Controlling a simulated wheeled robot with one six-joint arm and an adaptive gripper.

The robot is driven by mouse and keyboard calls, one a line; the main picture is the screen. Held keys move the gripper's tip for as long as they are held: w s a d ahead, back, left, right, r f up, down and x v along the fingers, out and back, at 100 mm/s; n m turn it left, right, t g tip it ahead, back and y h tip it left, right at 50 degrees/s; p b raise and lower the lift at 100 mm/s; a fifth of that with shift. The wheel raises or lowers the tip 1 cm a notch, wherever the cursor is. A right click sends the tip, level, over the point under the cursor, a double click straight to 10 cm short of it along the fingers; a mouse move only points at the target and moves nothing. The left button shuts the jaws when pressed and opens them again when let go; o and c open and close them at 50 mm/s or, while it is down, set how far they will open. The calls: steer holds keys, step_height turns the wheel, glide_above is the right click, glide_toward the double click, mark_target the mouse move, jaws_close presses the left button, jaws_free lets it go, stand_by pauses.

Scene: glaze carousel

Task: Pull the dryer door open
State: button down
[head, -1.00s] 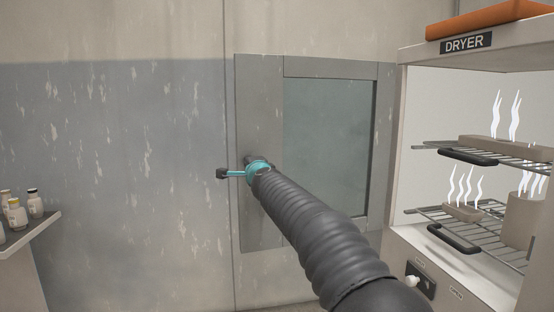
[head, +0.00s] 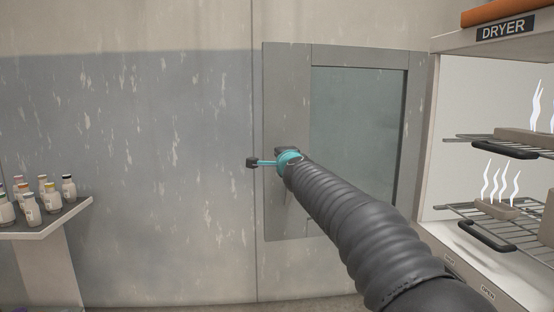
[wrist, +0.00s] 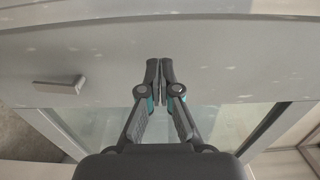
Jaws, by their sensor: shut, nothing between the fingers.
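The dryer door (head: 286,90), a grey frame around a glass pane, stands swung wide open to the left of the dryer (head: 433,150). The chamber's front is uncovered. My arm reaches out to the door's left frame and hides part of it. In the wrist view my gripper (wrist: 160,80) is shut and empty, its fingertips together over the door's frame (wrist: 230,60). I cannot tell whether they touch it. A short grey bar (wrist: 60,86) sits on the frame left of the fingers, apart from them.
Inside the dryer are wire racks (head: 490,222) with dark front grips and steaming pieces. An orange thing (head: 510,12) lies on the dryer's top. A shelf (head: 60,222) with several small bottles juts in at the left. The wall between shelf and door is clear.

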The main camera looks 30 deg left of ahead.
steer(key=s, duration=1)
steer(key=shift+s+b, duration=0.25)
steer(key=shift+b, duration=0.05)
steer(key=shift+a, duration=0.15)
